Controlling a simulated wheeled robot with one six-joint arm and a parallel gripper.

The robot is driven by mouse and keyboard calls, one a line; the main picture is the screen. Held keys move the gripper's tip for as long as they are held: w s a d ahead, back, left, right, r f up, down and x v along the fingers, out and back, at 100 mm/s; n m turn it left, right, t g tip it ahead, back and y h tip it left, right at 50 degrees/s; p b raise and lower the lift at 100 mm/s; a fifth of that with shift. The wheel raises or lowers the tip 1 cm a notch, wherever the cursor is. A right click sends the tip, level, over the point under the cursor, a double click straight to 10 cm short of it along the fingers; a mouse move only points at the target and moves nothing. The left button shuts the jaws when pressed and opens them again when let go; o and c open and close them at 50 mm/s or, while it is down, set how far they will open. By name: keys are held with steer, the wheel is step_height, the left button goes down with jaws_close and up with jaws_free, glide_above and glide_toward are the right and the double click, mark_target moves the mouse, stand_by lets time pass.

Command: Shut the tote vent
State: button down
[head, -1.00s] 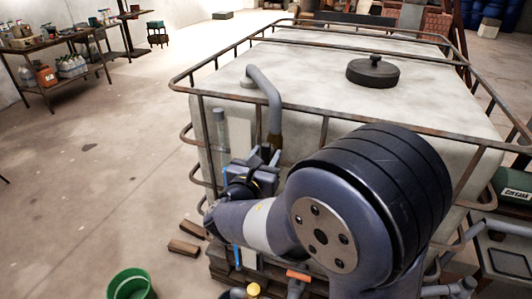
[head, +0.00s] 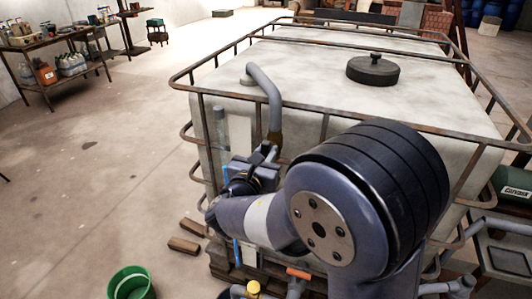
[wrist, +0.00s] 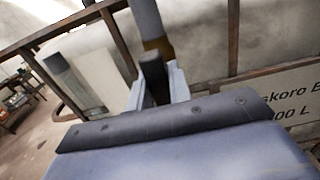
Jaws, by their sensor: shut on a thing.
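The caged white tote (head: 330,80) fills the middle of the head view. A grey bent vent pipe (head: 268,88) rises from its top and hangs over the near edge, ending in a brown valve fitting (head: 276,139). The fitting also shows in the wrist view (wrist: 158,46). My gripper (head: 264,155) is just below and left of the fitting. In the wrist view my gripper (wrist: 157,88) is shut on a dark upright piece (wrist: 152,70), which looks like the valve's handle. My arm hides much of the tote's front.
A round black lid (head: 373,70) sits on the tote top. Rusty cage bars (head: 325,133) run close around my gripper. A green bucket (head: 131,284) and wooden blocks (head: 185,245) lie on the floor.

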steer(key=shift+f+m+b, duration=0.15)
steer(key=shift+m+b, duration=0.15)
steer(key=shift+b, duration=0.35)
steer(key=m+b, duration=0.1)
steer(key=b, duration=0.1)
steer(key=m+b, duration=0.1)
steer(key=b, duration=0.2)
steer(key=shift+d+f+m, duration=0.15)
steer(key=shift+f+m, duration=0.1)
steer(key=shift+m, duration=0.15)
steer(key=m+b, duration=0.3)
steer(key=b, duration=0.2)
steer(key=m+b, duration=0.3)
steer(key=b, duration=0.2)
steer(key=shift+s+d+f, duration=0.1)
steer(key=shift+d+f, duration=0.05)
steer(key=m+b, duration=0.5)
steer(key=b, duration=0.2)
steer(key=shift+d+f+m+b, duration=0.1)
steer(key=shift+m+b, duration=0.2)
steer(key=m+b, duration=0.2)
steer(key=b, duration=0.1)
steer(key=shift+m, duration=0.4)
steer(key=shift+r+b, duration=0.2)
steer(key=shift+b, duration=0.15)
steer(key=c, duration=1.3)
jaws_free()
